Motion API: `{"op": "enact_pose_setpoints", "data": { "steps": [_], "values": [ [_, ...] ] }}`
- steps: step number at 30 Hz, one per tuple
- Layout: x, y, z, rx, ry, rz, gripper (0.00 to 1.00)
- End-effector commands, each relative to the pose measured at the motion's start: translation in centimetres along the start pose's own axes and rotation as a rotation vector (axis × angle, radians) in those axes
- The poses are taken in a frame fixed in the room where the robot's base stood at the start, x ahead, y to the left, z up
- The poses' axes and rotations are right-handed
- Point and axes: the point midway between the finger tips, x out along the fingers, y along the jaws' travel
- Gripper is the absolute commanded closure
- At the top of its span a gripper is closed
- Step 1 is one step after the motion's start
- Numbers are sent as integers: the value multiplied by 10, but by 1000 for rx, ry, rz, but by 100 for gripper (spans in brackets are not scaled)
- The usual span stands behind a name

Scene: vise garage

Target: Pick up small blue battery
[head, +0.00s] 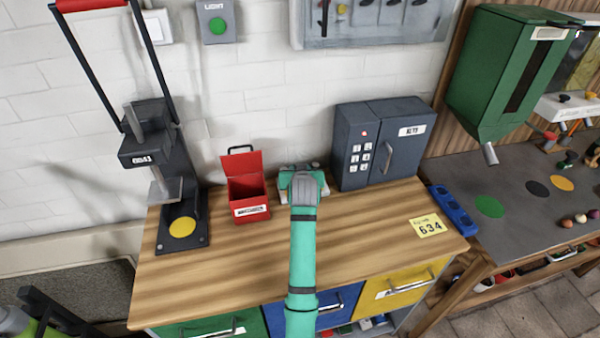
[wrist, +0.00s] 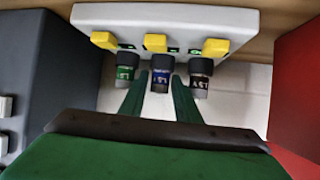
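The small blue battery (wrist: 160,79) sits in the middle slot of a white charger (wrist: 240,20), between a green battery (wrist: 125,72) and a dark red battery (wrist: 200,80). My gripper (wrist: 160,77) has one green finger on each side of the blue battery. The fingers look open, with narrow gaps to it; contact is not clear. In the head view my arm hides most of the charger and the batteries at the back of the wooden bench (head: 340,245).
A red open box (head: 246,190) stands left of the charger and a dark grey keypad safe (head: 375,145) stands right. A black press (head: 165,185) is further left. Yellow tabs (wrist: 156,42) sit above the batteries. The bench front is mostly clear.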

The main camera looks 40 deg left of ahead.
Motion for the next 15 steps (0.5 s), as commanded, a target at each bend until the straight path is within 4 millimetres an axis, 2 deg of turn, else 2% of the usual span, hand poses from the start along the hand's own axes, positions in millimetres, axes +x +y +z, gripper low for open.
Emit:
{"op": "enact_pose_setpoints", "data": {
  "steps": [8, 10, 12, 15],
  "values": [
    [4, 0, 0, 0, 1, 0, 71],
    [4, 0, 0, 0, 1, 0, 83],
    [4, 0, 0, 0, 0, 0, 99],
    [4, 0, 0, 0, 1, 0, 100]
  ]
}}
